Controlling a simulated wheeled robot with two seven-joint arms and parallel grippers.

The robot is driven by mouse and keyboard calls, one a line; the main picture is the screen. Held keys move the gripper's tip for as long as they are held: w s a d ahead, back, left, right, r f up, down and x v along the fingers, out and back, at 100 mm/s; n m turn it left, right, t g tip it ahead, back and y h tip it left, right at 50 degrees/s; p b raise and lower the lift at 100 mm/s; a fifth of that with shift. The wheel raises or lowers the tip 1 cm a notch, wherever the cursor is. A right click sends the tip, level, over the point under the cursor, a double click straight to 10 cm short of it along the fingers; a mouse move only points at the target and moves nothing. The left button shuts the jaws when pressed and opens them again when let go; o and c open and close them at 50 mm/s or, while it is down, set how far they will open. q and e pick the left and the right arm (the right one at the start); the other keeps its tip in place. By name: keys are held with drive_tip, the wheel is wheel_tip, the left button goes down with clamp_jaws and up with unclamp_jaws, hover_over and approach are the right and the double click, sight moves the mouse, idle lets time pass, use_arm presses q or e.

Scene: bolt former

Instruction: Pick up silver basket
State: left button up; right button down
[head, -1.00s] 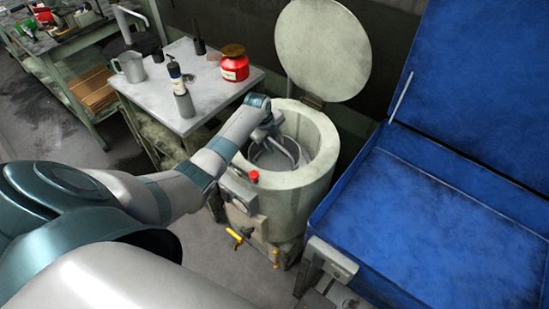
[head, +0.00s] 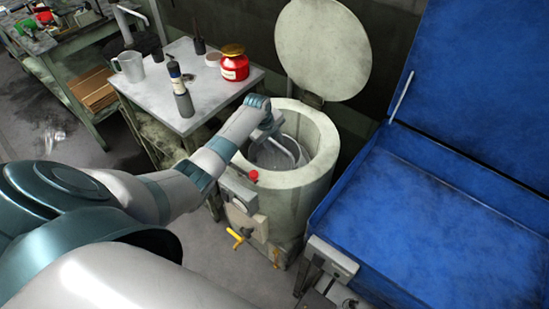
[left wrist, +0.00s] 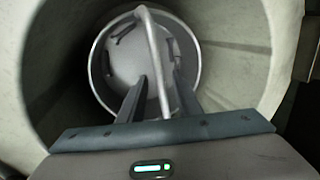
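The silver basket (head: 268,155) sits inside the round pale drum (head: 317,165), whose lid stands open. In the left wrist view the basket (left wrist: 125,62) is a round metal pan with dark slots and an arched handle (left wrist: 155,50) across it. My left gripper (head: 277,135) reaches down into the drum's mouth, over the basket. In the left wrist view its two dark fingers (left wrist: 160,82) are apart, with the handle passing between them. I cannot tell whether either finger touches the handle. My right gripper is not in view.
The drum's round lid (head: 323,48) stands up behind it. A blue open bin (head: 440,215) is close on the right. A metal table (head: 207,105) on the left holds a red jar (head: 234,68), a bottle (head: 184,102) and a mug (head: 130,67).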

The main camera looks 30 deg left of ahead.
use_arm(q)
clamp_jaws()
drive_tip(key=shift+r, duration=0.15)
